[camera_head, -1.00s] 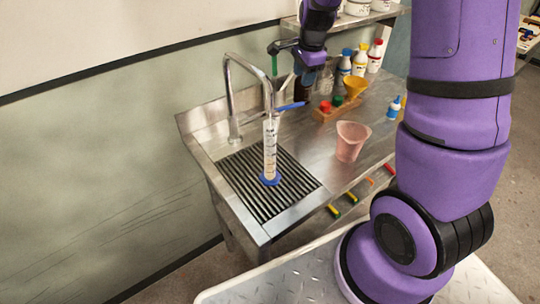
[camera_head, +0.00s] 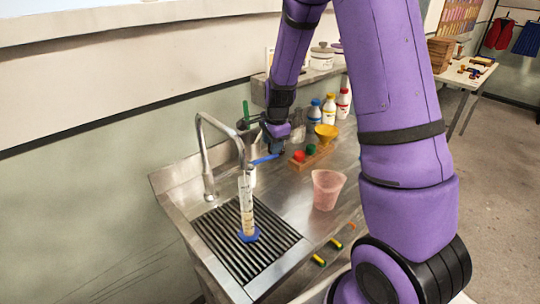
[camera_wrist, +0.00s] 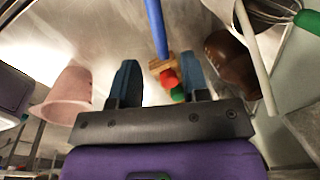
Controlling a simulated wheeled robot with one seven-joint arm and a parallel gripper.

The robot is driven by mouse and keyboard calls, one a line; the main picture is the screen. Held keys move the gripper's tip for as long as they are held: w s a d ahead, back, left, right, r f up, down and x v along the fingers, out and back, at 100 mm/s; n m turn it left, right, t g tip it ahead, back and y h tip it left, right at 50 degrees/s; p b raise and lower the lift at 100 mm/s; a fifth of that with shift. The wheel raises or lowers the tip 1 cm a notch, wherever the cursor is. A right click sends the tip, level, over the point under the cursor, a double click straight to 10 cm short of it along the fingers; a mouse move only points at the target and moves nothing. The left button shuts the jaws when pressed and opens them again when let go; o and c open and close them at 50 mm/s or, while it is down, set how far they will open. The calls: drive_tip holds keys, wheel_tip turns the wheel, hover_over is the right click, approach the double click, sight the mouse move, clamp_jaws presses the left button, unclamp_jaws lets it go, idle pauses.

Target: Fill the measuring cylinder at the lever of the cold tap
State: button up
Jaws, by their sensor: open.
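The clear measuring cylinder (camera_head: 247,208) stands upright on its blue base on the slatted drainer, under the tap spout (camera_head: 206,150). Whether it holds water is too small to tell. The blue tap lever (camera_head: 264,159) sticks out to the right of the tap; it also shows in the wrist view (camera_wrist: 156,27), at the top middle. My gripper (camera_wrist: 161,78) is open and empty, its two dark blue fingers apart. In the wrist view the lever lies ahead, in line with the gap between the fingers. In the head view my gripper (camera_head: 272,139) is just above and beside the lever.
A pink beaker (camera_head: 327,189) stands on the steel counter right of the drainer. A wooden block with red and green stoppers (camera_head: 310,157), a yellow funnel (camera_head: 326,135) and several bottles stand behind. A brown bottle (camera_wrist: 228,57) is close on the right in the wrist view.

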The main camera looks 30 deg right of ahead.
sight(271, 156)
drive_tip(key=shift+w+f, duration=0.25)
drive_tip(key=shift+f, duration=0.95)
drive_tip(key=shift+w+f, duration=0.2)
drive_tip(key=shift+f, duration=1)
clamp_jaws()
